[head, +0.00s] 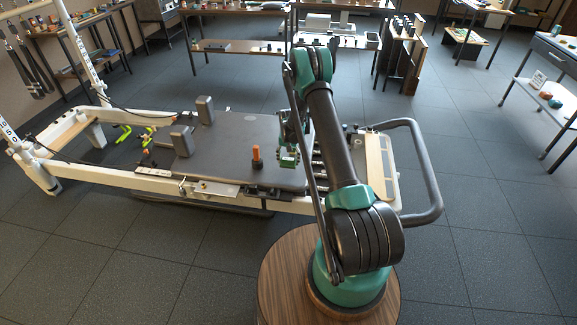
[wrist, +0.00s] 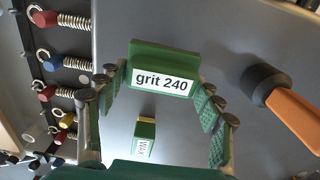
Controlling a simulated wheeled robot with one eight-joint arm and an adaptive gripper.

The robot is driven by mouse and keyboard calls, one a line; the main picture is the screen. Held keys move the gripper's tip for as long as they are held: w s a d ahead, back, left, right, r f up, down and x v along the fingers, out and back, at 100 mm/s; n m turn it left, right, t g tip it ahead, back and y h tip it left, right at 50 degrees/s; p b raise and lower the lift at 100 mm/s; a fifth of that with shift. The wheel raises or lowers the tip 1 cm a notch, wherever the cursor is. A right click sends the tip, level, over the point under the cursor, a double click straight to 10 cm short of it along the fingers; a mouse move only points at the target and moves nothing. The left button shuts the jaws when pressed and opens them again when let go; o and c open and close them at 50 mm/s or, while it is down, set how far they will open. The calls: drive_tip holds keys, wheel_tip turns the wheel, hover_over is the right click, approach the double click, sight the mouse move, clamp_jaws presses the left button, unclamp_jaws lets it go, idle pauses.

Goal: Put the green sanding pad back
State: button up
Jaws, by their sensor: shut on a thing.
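The green sanding pad (wrist: 164,58) bears a white "grit 240" label and sits between the fingertips of my gripper (wrist: 163,88) in the wrist view. My gripper is shut on it. In the head view my gripper (head: 289,155) hangs over the right part of the reformer's grey carriage (head: 240,135), near the spring end. The pad is too small there to tell apart from the green fingers. Whether the pad touches the carriage I cannot tell.
A smaller green block labelled "WAX" (wrist: 145,138) lies below between my fingers. An orange-handled tool with a black head (wrist: 285,105) stands close on the right. Springs with coloured knobs (wrist: 65,62) line the left. The carriage's middle is clear.

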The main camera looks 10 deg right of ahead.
sight(289, 165)
drive_tip(key=shift+f, duration=1.8)
drive_tip(key=shift+f, duration=0.15)
drive_tip(key=o, duration=1.1)
